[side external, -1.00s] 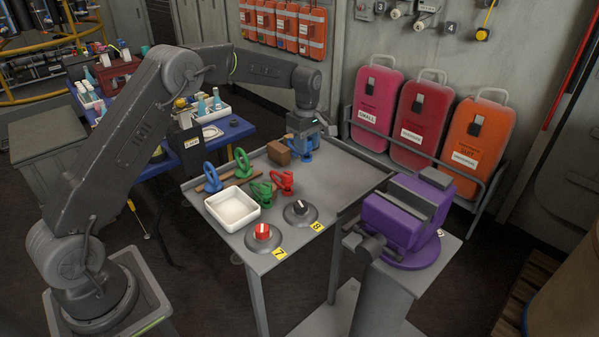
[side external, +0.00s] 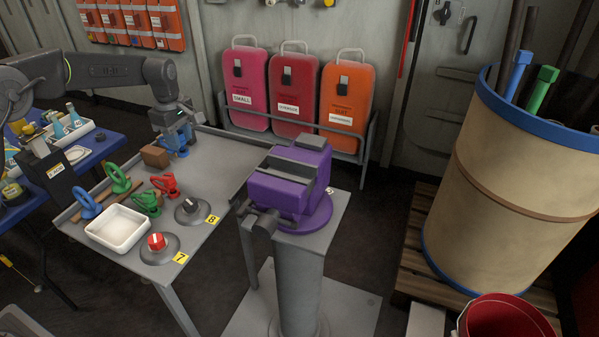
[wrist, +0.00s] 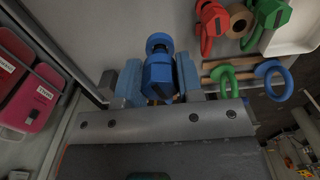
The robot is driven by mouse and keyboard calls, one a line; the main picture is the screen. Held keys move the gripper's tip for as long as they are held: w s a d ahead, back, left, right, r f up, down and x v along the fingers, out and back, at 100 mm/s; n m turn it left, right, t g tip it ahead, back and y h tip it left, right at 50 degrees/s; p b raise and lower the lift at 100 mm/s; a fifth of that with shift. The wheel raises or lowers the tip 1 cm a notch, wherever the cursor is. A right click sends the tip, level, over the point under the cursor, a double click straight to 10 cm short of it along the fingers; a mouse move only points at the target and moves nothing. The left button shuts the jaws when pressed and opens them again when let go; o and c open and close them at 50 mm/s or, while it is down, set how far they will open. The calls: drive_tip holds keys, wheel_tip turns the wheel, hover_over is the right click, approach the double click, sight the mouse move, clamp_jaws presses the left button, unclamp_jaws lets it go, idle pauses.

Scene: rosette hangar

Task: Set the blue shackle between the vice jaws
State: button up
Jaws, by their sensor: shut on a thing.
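My gripper (side external: 177,136) is at the far edge of the grey table, shut on a blue shackle (side external: 181,149). In the wrist view the shackle (wrist: 158,72) sits between the two blue-grey fingers (wrist: 160,83), its ring end pointing away from the palm. I cannot tell whether it clears the table. The purple vice (side external: 291,186) stands on a grey pedestal to the right of the table, and I see nothing between its jaws.
Coloured cases (side external: 295,90) stand behind. A large drum (side external: 500,190) is at right.

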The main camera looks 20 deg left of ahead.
idle(0.3)
drive_tip(key=w+d+r+m, duration=0.2)
drive_tip(key=d+r+m, duration=0.2)
drive_tip(key=d+m, duration=0.4)
drive_tip(key=m, duration=2.8)
approach(271, 152)
drive_tip(key=s+d+r, duration=0.2)
drive_tip(key=s+r, duration=0.1)
drive_tip(key=s, duration=0.1)
drive_tip(key=shift+w+d+f, duration=0.1)
drive_tip(key=shift+w+f, duration=0.05)
drive_tip(key=shift+f, duration=3.1)
drive_tip(key=shift+f, duration=1.65)
drive_tip(key=o, duration=1.1)
